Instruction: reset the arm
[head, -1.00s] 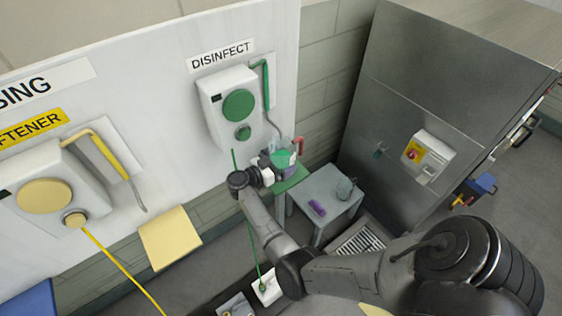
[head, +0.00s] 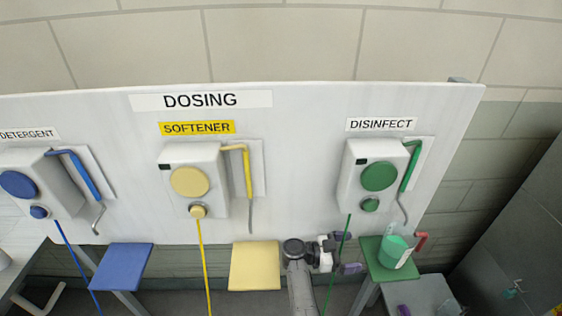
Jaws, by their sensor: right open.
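My right gripper (head: 352,252) is open and empty, its two dark finger pads apart and pointing right. It is at the left of the green shelf (head: 372,268) under the disinfect dispenser (head: 372,180). A clear jug with green liquid (head: 395,252) and a red handle (head: 420,241) stands upright on that shelf. A small gap shows between the fingers and the jug. My right arm comes up from the bottom edge. My left gripper is not in view.
The softener dispenser (head: 190,180) has a yellow shelf (head: 255,265), the detergent dispenser (head: 35,183) a blue shelf (head: 122,266). A green hose (head: 331,285) hangs by my right gripper; a yellow hose (head: 206,270) hangs further left. A grey table (head: 425,290) is at lower right.

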